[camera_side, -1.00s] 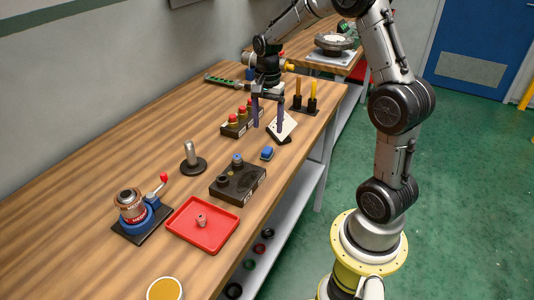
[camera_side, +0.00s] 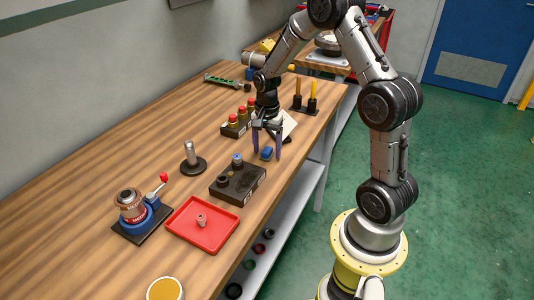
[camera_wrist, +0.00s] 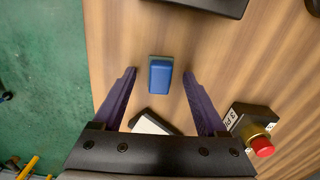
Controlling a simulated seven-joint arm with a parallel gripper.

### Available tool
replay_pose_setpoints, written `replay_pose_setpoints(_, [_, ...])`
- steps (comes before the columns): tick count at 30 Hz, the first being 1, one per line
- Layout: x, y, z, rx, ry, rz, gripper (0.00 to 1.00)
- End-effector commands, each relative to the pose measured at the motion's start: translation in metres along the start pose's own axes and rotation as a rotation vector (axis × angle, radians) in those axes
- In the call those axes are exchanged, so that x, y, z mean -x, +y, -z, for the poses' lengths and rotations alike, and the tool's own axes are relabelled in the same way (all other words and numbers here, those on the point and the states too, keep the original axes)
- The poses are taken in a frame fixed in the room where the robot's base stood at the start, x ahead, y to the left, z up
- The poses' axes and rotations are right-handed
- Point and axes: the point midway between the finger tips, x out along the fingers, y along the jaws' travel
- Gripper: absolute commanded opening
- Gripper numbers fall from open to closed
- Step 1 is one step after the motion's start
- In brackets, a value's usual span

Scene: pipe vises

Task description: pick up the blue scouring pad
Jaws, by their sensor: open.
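The blue scouring pad (camera_side: 266,153) lies on the wooden bench near its right edge, and it also shows in the wrist view (camera_wrist: 160,75). It is a small block with a blue top and a darker green layer along one side. My gripper (camera_side: 267,154) is open, with its two purple fingers pointing down around the pad's position in the side view. In the wrist view the pad lies just beyond the fingertips (camera_wrist: 159,72), centred between their lines, with clear gaps on both sides. Nothing is between the fingers.
A black block with fittings (camera_side: 238,183) stands in front of the pad. A rack with red-topped pieces (camera_side: 237,121) is behind left, and a white-faced piece (camera_side: 289,124) is close behind my gripper. A red tray (camera_side: 202,224) lies nearer the camera.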

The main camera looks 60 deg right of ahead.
Motion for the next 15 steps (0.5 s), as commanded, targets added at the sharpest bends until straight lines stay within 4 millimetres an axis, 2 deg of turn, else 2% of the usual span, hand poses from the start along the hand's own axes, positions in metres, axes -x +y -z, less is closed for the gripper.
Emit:
replay_pose_setpoints(2, [0.0002, 0.0001, 0.0, 0.0, 0.0, 0.0, 0.71])
replay_pose_setpoints(12, [0.0006, 0.0, 0.0001, 0.0, 0.0, 0.0, 0.1])
replay_pose_setpoints(14, [0.0006, 0.0, 0.0001, 0.0, 0.0, 0.0, 0.0])
replay_pose_setpoints(15, [0.0007, 0.0, 0.0001, 0.0, 0.0, 0.0, 0.0])
